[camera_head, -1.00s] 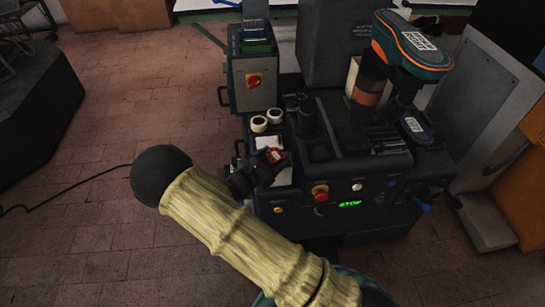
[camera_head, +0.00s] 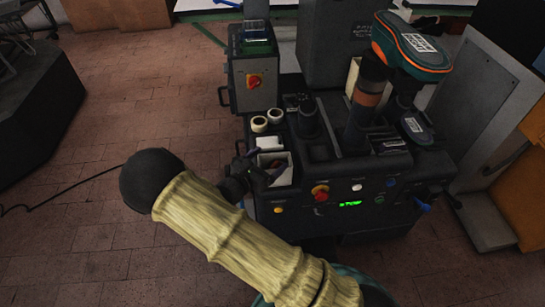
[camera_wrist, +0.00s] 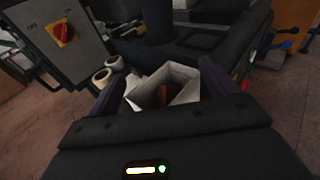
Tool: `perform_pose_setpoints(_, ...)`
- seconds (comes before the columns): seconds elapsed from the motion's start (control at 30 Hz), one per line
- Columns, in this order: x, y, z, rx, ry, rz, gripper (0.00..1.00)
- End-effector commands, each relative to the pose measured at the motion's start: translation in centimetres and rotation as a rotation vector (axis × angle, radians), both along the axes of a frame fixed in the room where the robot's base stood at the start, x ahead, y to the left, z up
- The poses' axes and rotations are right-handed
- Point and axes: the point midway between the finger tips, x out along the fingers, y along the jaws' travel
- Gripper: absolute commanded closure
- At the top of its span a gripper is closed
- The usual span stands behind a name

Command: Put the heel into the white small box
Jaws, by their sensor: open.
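The white small box (camera_head: 284,178) stands on the left front part of the machine's top. In the wrist view the open white box (camera_wrist: 185,82) lies between my gripper's two fingers. A reddish-brown piece, which looks like the heel (camera_wrist: 163,95), shows inside the box, partly hidden by the near wall. My gripper (camera_head: 265,168) is open and empty at the box. In the wrist view the fingers of my gripper (camera_wrist: 160,88) are spread wide on either side of the box. Whether the fingers touch the box walls cannot be told.
Two rolls of pale tape (camera_head: 266,121) stand behind the box. A grey switch box with a red knob (camera_head: 254,80) is at the back left. A red stop button (camera_head: 320,190) is on the front panel. A press column (camera_head: 365,100) rises at right. The left floor is open.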

Motion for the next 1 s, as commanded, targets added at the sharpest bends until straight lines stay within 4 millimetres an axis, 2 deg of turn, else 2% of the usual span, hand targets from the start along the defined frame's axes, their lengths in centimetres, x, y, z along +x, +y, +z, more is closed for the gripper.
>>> perform_pose_setpoints(0.2,-3.2,3.2,0.7,0.001,0.000,0.004,0.14)
perform_pose_setpoints(0.43,-6.0,5.7,1.3,0.000,0.000,0.002,0.14)
perform_pose_setpoints(0.6,-6.6,6.2,1.4,-0.001,0.001,-0.001,0.14)
perform_pose_setpoints(1.0,-6.6,6.2,1.4,-0.001,0.001,-0.001,0.14)
